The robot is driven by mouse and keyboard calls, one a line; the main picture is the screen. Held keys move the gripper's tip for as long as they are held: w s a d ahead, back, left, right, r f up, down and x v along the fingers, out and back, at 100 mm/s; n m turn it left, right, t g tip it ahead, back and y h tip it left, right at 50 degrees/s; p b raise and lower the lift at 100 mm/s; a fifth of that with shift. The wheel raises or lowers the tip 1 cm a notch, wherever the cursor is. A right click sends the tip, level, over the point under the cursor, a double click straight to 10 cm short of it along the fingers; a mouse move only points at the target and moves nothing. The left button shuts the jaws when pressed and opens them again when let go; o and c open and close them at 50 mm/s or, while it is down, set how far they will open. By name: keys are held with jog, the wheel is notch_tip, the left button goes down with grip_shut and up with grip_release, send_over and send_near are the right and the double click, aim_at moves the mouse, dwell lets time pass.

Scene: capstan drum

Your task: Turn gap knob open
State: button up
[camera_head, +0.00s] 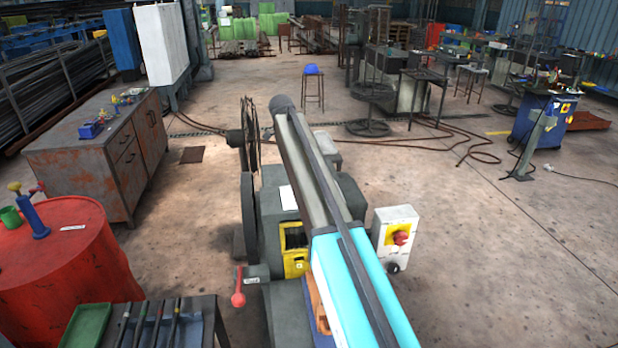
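A grey-green machine (270,222) stands in the middle, partly hidden behind a long grey and cyan part that looks like my own arm. A white control box (393,221) at its right has a red rotary switch (401,238) on a yellow plate and a black knob (392,268) low on its front. A lever with a red handle (238,298) hangs at the machine's front left. A yellow frame (296,263) surrounds a dark opening in the front. I cannot tell which of these is the gap knob, or its setting. My gripper does not show.
A red drum (62,268) and a bench with rods (172,318) are at the lower left, beyond them a rusty cabinet (107,150). A blue cart (545,118) stands far right. The floor (500,265) right of the machine is clear; hoses (470,150) lie farther back.

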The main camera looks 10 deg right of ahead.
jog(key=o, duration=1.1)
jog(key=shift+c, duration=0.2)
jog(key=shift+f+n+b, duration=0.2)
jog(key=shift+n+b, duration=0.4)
jog(key=shift+b, duration=1.05)
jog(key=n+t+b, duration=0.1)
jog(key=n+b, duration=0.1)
jog(key=b, duration=0.3)
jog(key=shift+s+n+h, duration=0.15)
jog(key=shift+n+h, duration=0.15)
jog(key=shift+b, duration=0.4)
